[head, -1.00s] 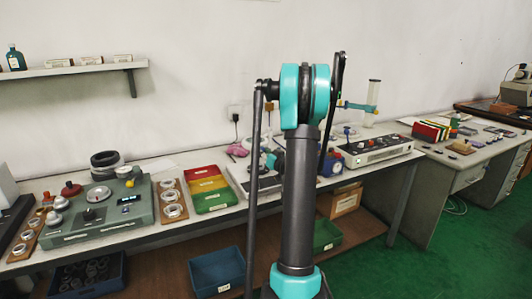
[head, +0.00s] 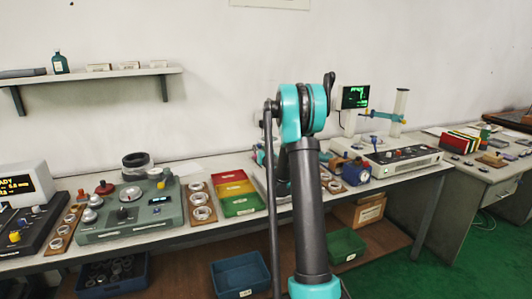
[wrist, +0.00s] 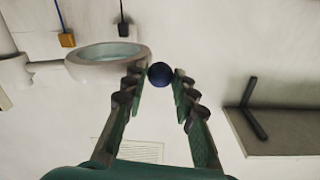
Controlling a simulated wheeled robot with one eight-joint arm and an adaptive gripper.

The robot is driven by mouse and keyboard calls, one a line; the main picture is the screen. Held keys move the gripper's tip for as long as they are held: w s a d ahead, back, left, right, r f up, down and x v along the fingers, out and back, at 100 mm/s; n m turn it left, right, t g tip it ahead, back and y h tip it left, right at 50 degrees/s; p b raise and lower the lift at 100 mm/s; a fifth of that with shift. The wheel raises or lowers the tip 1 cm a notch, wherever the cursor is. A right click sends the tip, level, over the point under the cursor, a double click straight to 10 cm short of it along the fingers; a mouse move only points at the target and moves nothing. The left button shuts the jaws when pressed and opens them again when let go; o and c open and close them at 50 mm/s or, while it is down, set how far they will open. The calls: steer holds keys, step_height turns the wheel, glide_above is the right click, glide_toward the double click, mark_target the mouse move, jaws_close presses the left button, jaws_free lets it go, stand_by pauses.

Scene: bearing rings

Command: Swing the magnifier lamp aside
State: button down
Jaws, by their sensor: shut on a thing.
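The magnifier lamp shows in the wrist view as a pale round head (wrist: 76,70) with a glassy lens, on a light arm running off to the left. A dark blue ball knob (wrist: 159,75) sits at the right edge of the head. My gripper (wrist: 160,78) has its two fingertips on either side of this knob and is shut on it. In the head view my own arm stands in front of the bench and hides the lamp and most of my gripper.
A wall shelf (head: 95,76) carries a bottle and small boxes. The bench holds a green-grey instrument (head: 130,212), red, yellow and green trays (head: 242,205), a lit screen (head: 355,97) and a white control box (head: 405,158). A blue bin (head: 240,272) stands below.

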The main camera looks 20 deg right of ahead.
steer(key=w+m+h, duration=0.3)
steer(key=w+h, duration=0.2)
steer(key=w, duration=0.4)
steer(key=shift+a+r, duration=0.15)
steer(key=shift+a, duration=0.25)
steer(key=c, duration=1.3)
jaws_free()
steer(key=shift+a, duration=0.1)
steer(key=shift+o, duration=0.7)
steer(key=shift+w, duration=0.15)
steer(key=shift+d, duration=0.2)
steer(key=shift+c, duration=0.5)
